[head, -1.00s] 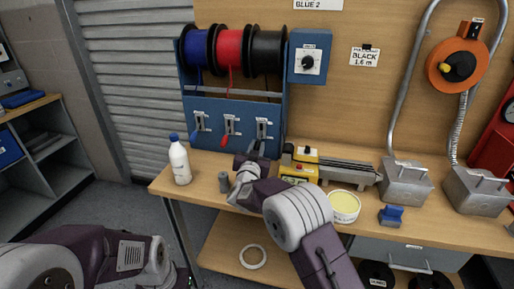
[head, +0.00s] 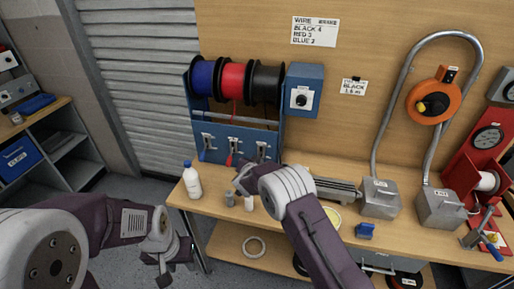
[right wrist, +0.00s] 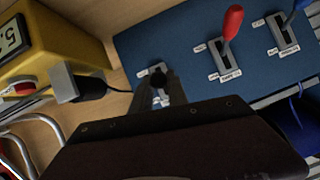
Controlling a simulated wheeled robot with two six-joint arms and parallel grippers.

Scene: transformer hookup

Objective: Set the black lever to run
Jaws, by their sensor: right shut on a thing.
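The black lever (right wrist: 157,82) is the one at the left end of the blue panel in the right wrist view. My right gripper (right wrist: 157,95) is shut on its knob, and the fingers hide part of its slot and labels. In the head view the black lever's plate (head: 262,149) is the rightmost of three on the blue wire stand (head: 212,157), with my right arm just below it. The red lever (right wrist: 232,22) and the blue lever (right wrist: 301,5) stand to its right in the wrist view. My left gripper (head: 176,258) is open and empty, off the bench's front left.
A white bottle (head: 192,183) and a small grey cylinder (head: 230,199) stand on the left of the bench. A yellow device (right wrist: 45,55) with a black cable sits close beside the right gripper. Grey metal boxes (head: 378,200) and a red machine (head: 475,160) stand to the right.

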